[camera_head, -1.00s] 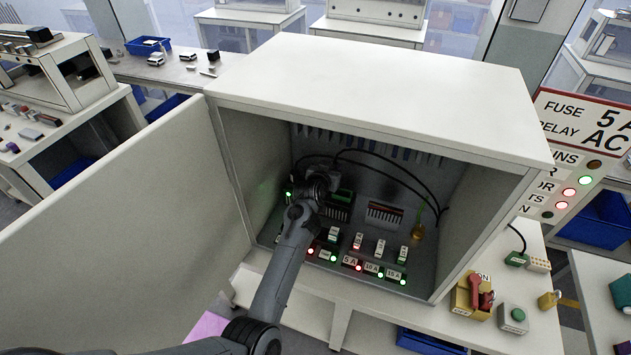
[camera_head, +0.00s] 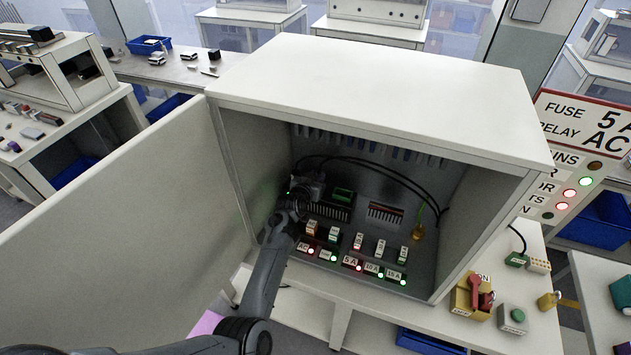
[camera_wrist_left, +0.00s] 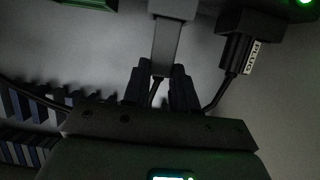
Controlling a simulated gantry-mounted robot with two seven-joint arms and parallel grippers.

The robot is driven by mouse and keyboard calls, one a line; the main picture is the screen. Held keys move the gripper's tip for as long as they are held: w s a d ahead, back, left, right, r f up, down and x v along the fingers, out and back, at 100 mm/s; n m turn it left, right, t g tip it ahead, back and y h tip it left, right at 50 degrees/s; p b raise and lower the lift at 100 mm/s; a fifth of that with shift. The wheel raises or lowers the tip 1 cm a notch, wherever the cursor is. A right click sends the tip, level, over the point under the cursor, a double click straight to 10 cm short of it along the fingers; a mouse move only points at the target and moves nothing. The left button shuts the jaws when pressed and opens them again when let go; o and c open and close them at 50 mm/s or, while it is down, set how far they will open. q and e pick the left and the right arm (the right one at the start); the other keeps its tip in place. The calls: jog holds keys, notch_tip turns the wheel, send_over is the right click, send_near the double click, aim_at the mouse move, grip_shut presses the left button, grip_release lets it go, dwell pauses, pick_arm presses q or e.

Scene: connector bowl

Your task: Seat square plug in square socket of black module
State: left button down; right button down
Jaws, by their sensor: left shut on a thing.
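My left gripper (camera_wrist_left: 162,88) is inside the open cabinet, at the back left in the head view (camera_head: 308,188). It is shut on a grey plug (camera_wrist_left: 166,45) with a black cable running back between the fingers. The socket's opening is hidden. My right gripper is not in view.
The cabinet roof (camera_head: 380,95) and open door (camera_head: 120,225) bound the space around my arm. A green block (camera_head: 343,194), black cables (camera_head: 395,172) and a row of fuses with lights (camera_head: 358,241) lie to the right. A green part (camera_wrist_left: 90,4) shows in the wrist view.

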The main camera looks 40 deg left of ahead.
pick_arm(q)
jog(key=c, duration=1.2)
grip_release()
jog(key=shift+s+f, duration=0.25)
jog(key=shift+f, duration=0.75)
jog(key=shift+o, duration=1.4)
jog(key=shift+s+d, duration=0.1)
jog(key=shift+r, duration=0.35)
jog(key=shift+s+d+r, duration=0.15)
jog(key=shift+s+r, duration=0.05)
jog(key=shift+s, duration=0.1)
jog(key=p+v, duration=0.1)
jog(key=v, duration=1)
jog(key=s+d+f+m+g+h, duration=0.1)
jog(key=s+d+m+g, duration=0.1)
jog(key=s+d, duration=0.4)
jog(key=s+d+f+m+g+h, duration=0.1)
jog(key=s+d+g, duration=0.3)
jog(key=s, duration=1.1)
jog(key=s+d+f+m+g+h, duration=0.1)
jog(key=s+d+g, duration=0.3)
jog(key=s+d, duration=0.6)
jog(key=shift+s+d+f+m+h, duration=0.25)
jog(key=shift+s+m+h, duration=0.25)
jog(key=shift+m+h, duration=0.25)
